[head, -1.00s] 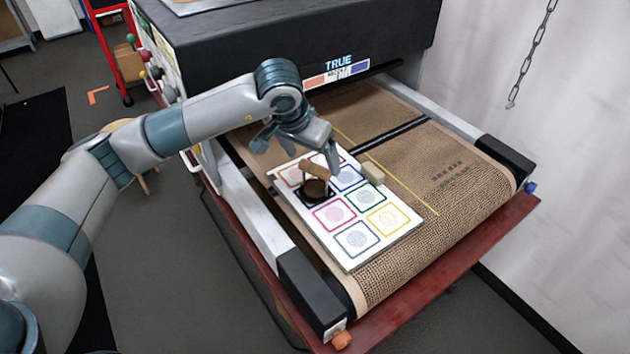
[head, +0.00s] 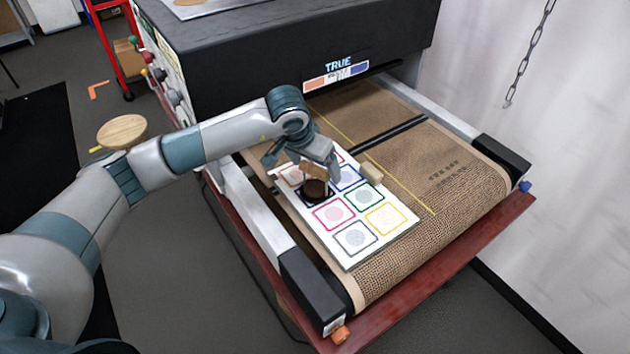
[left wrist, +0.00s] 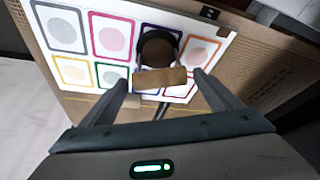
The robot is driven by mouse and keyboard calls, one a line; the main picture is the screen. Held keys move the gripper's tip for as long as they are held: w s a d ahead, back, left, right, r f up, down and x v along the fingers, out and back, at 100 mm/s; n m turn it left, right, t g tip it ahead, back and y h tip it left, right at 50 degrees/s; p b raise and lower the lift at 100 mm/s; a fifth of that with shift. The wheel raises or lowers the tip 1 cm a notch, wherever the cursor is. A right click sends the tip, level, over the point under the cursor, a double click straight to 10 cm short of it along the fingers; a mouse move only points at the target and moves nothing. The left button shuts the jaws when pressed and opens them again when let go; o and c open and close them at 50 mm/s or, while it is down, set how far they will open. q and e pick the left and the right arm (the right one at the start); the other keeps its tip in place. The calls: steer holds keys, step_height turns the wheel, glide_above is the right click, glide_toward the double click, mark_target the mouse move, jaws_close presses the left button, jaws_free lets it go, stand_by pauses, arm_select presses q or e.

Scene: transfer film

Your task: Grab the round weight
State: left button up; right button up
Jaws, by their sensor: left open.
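The round weight (head: 316,189) is a dark brown disc with a light wooden bar handle across its top. My left gripper (head: 308,168) is open, just above and behind the weight. In the left wrist view, the weight (left wrist: 157,50) lies ahead. Its wooden handle (left wrist: 160,78) sits between the open fingers (left wrist: 161,82), with a visible gap on the left; contact on the right cannot be told. My right gripper is not in view.
The sheet lies on a brown mesh conveyor belt (head: 455,205) before a black dryer housing (head: 270,50). A small pale block (head: 372,173) sits by the sheet's right edge. White side rails and a red-brown frame edge (head: 440,275) border the belt. A wooden stool (head: 122,131) stands left.

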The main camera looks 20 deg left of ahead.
arm_select(q)
steer(key=shift+w+f, duration=0.15)
steer(key=shift+f, duration=0.2)
steer(key=shift+c, duration=0.3)
steer(key=c, duration=2)
steer(key=shift+r, duration=0.1)
jaws_close()
steer(key=shift+w+r, duration=0.1)
steer(key=shift+r, duration=0.05)
